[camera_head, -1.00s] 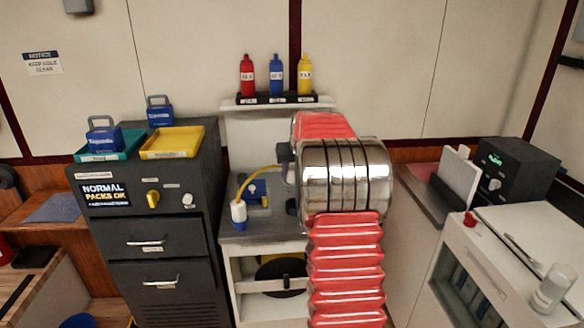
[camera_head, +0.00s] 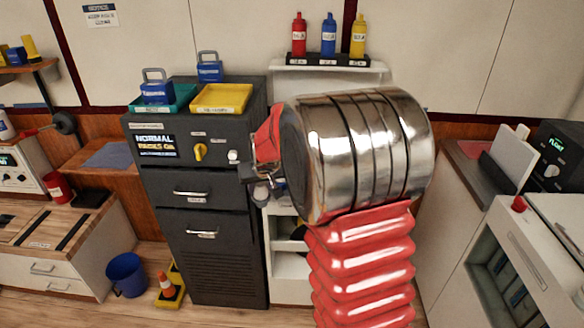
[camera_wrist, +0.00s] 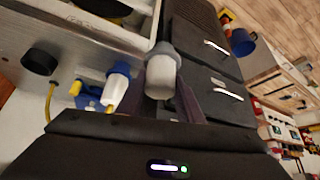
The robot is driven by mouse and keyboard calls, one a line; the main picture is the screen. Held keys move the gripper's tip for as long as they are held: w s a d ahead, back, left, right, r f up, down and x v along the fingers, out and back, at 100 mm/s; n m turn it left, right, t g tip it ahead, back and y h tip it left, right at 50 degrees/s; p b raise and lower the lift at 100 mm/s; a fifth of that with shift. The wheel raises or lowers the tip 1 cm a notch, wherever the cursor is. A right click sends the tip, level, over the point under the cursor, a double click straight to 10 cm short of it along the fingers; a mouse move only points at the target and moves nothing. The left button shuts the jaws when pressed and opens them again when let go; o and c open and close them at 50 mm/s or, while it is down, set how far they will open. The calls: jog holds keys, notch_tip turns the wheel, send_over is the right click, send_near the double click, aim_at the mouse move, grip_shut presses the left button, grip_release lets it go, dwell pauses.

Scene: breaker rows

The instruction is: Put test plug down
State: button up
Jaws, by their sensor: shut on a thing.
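My gripper (camera_head: 264,176) is left of my arm's large metal joint in the head view, in front of the dark cabinet's right edge. In the wrist view my gripper (camera_wrist: 165,92) is shut on a pale grey cylinder with a darker grey collar, which looks like the test plug (camera_wrist: 161,74). The test plug also shows, small and partly hidden, just below the jaws in the head view (camera_head: 260,195). It is in the air; its height over any surface is unclear. A second white plug-like piece (camera_wrist: 115,92) with a blue end lies apart, left of the jaws in the wrist view.
The dark cabinet (camera_head: 215,255) has a yellow knob and drawers; a teal tray (camera_head: 182,99) and a yellow tray (camera_head: 222,99) with blue packs fill its top. Bottles stand on the back shelf (camera_head: 335,66). A blue bucket (camera_head: 127,274) and cone (camera_head: 166,285) stand on the floor. My arm hides much of the middle bench.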

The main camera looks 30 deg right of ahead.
jog(key=s+a+n+y, duration=0.1)
jog(key=s+a+n, duration=0.1)
jog(key=a, duration=1.3)
jog(key=shift+a+r+n, duration=0.15)
jog(key=shift+n, duration=0.25)
jog(key=shift+s, duration=0.1)
